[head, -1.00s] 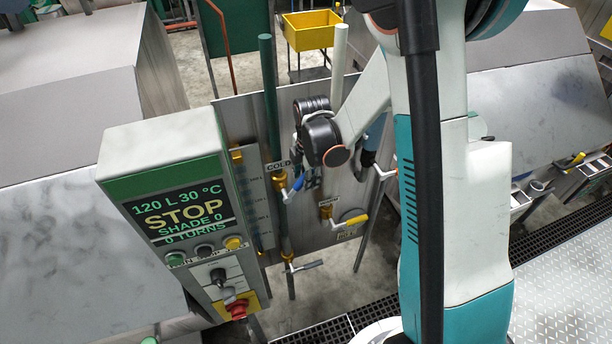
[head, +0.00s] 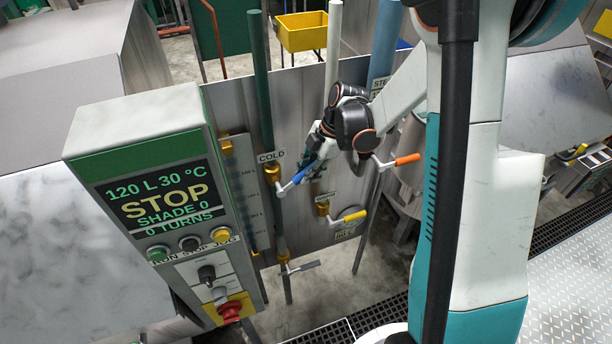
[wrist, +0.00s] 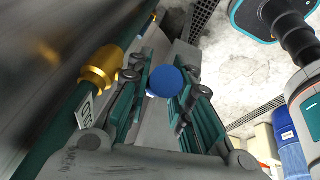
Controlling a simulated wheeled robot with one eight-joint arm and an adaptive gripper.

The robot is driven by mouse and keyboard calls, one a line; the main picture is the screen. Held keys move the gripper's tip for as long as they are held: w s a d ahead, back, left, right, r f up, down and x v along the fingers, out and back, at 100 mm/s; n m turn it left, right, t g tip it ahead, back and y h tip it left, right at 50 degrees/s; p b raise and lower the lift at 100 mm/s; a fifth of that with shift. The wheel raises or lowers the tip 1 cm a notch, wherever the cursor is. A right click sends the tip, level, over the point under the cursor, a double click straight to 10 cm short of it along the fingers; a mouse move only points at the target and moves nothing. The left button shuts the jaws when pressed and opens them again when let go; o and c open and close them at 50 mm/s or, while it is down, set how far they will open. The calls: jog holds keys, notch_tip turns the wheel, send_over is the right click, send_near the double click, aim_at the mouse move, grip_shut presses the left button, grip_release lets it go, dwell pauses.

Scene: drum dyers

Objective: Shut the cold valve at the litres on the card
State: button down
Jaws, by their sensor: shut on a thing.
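The cold valve (head: 272,172) is a brass body on a dark green pipe, under a "COLD" label. Its blue-ended lever (head: 304,173) points right and slightly up. My gripper (head: 315,158) reaches it from above right. In the wrist view, my gripper (wrist: 165,88) is shut on the blue lever end (wrist: 166,81), with a finger on each side. The brass valve body (wrist: 100,68) is left of the fingers. The panel display (head: 165,200) reads 120 L, 30 °C, STOP, shade 0, 0 turns. I cannot make out a card with litres.
A level gauge (head: 246,195) with small marks stands left of the cold pipe. An orange-handled lever (head: 407,159) is close right of my gripper. A yellow-handled valve (head: 354,216) and a grey lever (head: 304,266) sit lower. The control panel has a red button (head: 230,311).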

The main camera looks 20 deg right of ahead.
jog(key=shift+f, duration=0.1)
jog(key=c, duration=1.4)
grip_release()
jog(key=shift+c, duration=0.2)
jog(key=v, duration=1.2)
